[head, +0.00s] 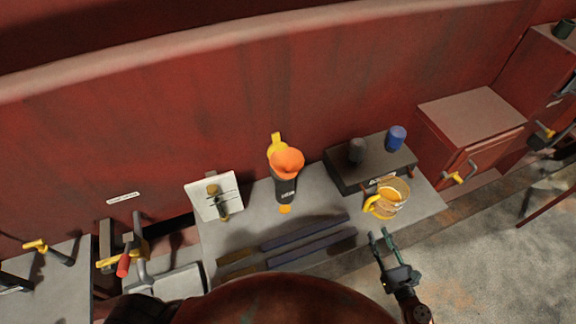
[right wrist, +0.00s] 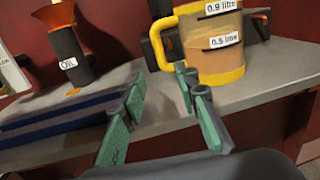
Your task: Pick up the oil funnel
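The oil funnel has a wide orange bowl (head: 287,162) with a yellow tab at its back. It sits on a dark cylindrical body (head: 285,188), standing on the grey shelf in the middle of the head view. In the right wrist view the dark body (right wrist: 70,58), marked "OIL", shows at the upper left, its orange top partly cut off. My right gripper (head: 382,236) is open and empty, in front of the shelf edge and to the right of the funnel. Its green fingers (right wrist: 160,78) are apart just below the measuring jug. My left gripper is not in view.
A yellow-handled measuring jug (head: 387,198) stands near the right gripper. Behind it is a dark box (head: 371,160) bearing a blue cylinder (head: 396,138). Blue-grey bars (head: 305,232) lie along the shelf's front. A white card (head: 208,208) is left of the funnel.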

